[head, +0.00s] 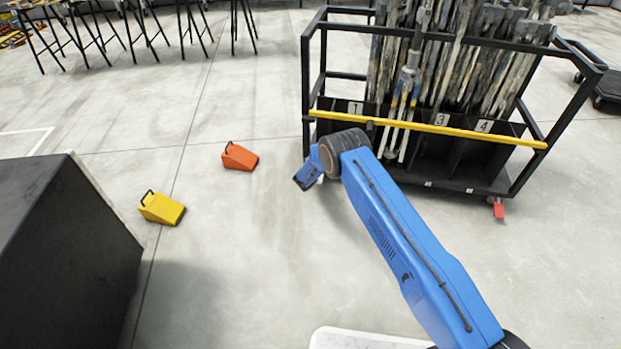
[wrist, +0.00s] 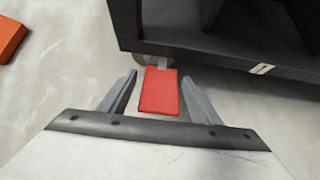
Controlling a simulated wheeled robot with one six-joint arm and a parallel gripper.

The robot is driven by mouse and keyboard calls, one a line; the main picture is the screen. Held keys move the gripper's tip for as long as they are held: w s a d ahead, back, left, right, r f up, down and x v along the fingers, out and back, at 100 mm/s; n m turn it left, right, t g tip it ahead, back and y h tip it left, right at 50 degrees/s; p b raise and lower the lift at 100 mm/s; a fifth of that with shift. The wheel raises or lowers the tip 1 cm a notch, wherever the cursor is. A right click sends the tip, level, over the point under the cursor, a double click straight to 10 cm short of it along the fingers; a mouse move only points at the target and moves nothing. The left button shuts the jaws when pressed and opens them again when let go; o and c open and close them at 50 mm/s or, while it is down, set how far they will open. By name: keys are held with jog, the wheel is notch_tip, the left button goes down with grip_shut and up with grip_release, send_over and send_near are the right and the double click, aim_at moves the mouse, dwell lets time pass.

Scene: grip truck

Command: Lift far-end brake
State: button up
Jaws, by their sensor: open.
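A red brake pedal (wrist: 159,90) hangs from a caster at the lower corner of the black cart, in the wrist view. My gripper (wrist: 160,82) is open, with one finger on each side of this pedal and a visible gap to both. I cannot tell how deep the pedal lies between the fingers. In the head view my gripper (head: 308,176) is low beside the cart's left end, and this pedal is hidden there. Another red brake pedal (head: 499,210) shows low at the cart's right end. The cart (head: 309,90) holds upright stands behind a yellow bar (head: 460,132).
An orange wedge (head: 240,157) lies on the floor left of my gripper; an orange edge (wrist: 10,38) shows in the wrist view. A yellow wedge (head: 162,208) and a dark box (head: 60,250) are farther left. Floor between the wedges and cart is clear.

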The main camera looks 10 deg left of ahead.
jog(key=v, duration=1.5)
jog(key=shift+s+r, duration=0.2)
jog(key=shift+r, duration=0.05)
